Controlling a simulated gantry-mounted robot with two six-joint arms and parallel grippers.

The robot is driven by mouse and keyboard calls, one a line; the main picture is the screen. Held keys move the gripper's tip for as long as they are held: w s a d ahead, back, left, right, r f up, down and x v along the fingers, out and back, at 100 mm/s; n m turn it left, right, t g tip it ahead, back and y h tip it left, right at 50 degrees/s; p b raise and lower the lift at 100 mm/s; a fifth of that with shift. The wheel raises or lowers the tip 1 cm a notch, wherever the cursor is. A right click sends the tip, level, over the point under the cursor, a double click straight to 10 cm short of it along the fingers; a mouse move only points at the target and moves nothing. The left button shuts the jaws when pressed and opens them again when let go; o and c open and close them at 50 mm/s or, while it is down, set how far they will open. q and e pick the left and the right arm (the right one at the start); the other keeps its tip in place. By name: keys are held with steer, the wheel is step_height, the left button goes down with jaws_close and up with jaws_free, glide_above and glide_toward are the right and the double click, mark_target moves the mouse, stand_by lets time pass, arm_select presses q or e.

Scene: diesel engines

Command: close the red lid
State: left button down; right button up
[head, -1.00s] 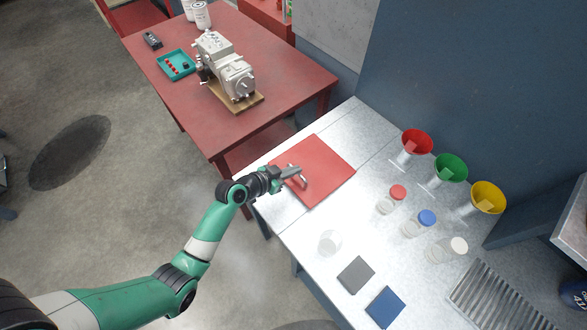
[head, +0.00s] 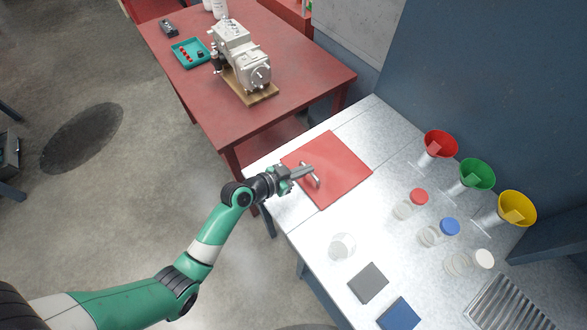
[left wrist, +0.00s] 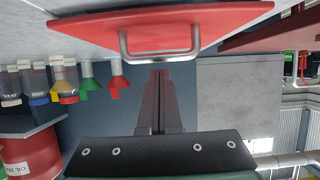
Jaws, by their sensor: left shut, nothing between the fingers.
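The red lid (head: 345,168) is a square red plate that looks flat on the left part of the metal workbench. A metal bar handle (head: 316,181) stands near its left side. My left gripper (head: 309,170) is shut and empty, with its fingers over the lid's left part beside the handle. In the left wrist view the lid (left wrist: 240,22) fills the top, with its handle (left wrist: 160,56) hanging into the picture. The shut fingers (left wrist: 159,75) point past the handle, apart from it in that picture. My right gripper is not in view.
On the metal workbench (head: 300,215) stand red, green and yellow funnels (head: 476,175), several capped jars (head: 433,234), a clear glass (head: 341,247) and dark and blue pads (head: 369,284). A red table (head: 300,100) behind holds an engine (head: 241,58) and a teal tray (head: 191,53).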

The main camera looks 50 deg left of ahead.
arm_select(q)
steer(key=s+a+r+p, duration=0.1)
steer(key=s+r+p, duration=0.2)
steer(key=s+r, duration=0.4)
steer(key=shift+s+r+p, duration=0.25)
steer(key=shift+s+p, duration=0.15)
steer(key=shift+s, duration=0.25)
steer(key=shift+a, duration=0.1)
